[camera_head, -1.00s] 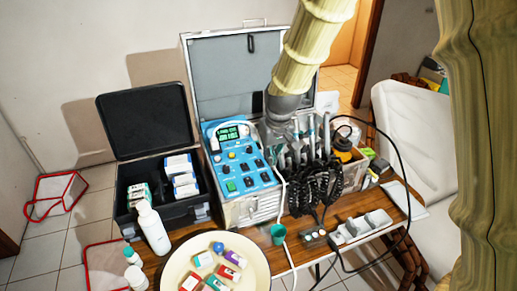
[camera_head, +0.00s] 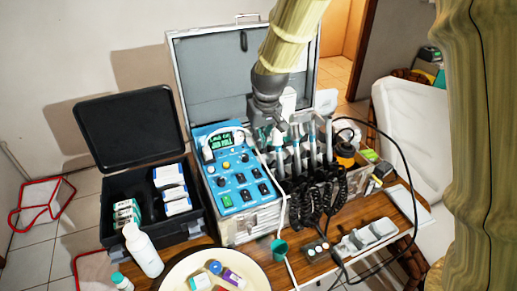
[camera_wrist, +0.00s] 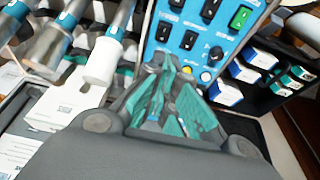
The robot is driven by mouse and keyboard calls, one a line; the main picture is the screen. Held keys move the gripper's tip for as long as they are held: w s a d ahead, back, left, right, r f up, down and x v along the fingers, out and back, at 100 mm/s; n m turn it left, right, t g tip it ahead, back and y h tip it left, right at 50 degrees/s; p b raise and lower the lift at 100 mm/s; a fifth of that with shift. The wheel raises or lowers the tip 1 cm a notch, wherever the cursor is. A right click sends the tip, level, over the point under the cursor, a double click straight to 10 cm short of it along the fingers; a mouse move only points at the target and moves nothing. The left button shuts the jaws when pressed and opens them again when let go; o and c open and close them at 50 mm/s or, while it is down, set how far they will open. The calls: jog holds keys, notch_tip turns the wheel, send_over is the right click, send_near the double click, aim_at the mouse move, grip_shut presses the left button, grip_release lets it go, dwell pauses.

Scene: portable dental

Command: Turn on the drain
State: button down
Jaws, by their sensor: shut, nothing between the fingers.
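The dental unit's blue control panel (camera_head: 233,180) faces up in an open metal case. It carries a lit display (camera_head: 225,143), a few round knobs, several black rocker switches and one green switch (camera_head: 227,201). I cannot read which control is the drain. My gripper (camera_head: 279,130) is above the handpieces, just right of the panel's upper part. In the wrist view my gripper (camera_wrist: 165,65) is shut and empty, its teal-lit fingers pointing at the panel. There the black switches (camera_wrist: 188,40) and green switch (camera_wrist: 240,17) show beyond the tips. The fingers hide part of the panel.
Handpieces (camera_head: 327,145) with black coiled cords stand close to the right of the panel. A black open box (camera_head: 130,185) is at the left. A white bottle (camera_head: 143,250), a round tray (camera_head: 172,276) and a green cup (camera_head: 279,249) are in front.

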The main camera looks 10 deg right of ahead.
jog(key=p, duration=0.3)
send_over(257, 171)
jog(key=f, duration=1)
jog(key=shift+s+f, duration=0.25)
jog(key=shift+f, duration=0.15)
jog(key=shift+f+p, duration=0.45)
jog(key=shift+f, duration=0.65)
jog(key=shift+s+f, duration=0.15)
jog(key=shift+f, duration=0.15)
jog(key=shift+s+d+f+b, duration=0.1)
jog(key=shift+d+f+b, duration=0.15)
jog(key=shift+b, duration=0.25)
jog(key=shift+a+r, duration=0.15)
jog(key=shift+r, duration=0.05)
jog(key=shift+w, duration=0.3)
jog(key=shift+w+a+r+p, duration=0.1)
jog(key=shift+w+a+p, duration=0.1)
jog(key=shift+w+p, duration=0.25)
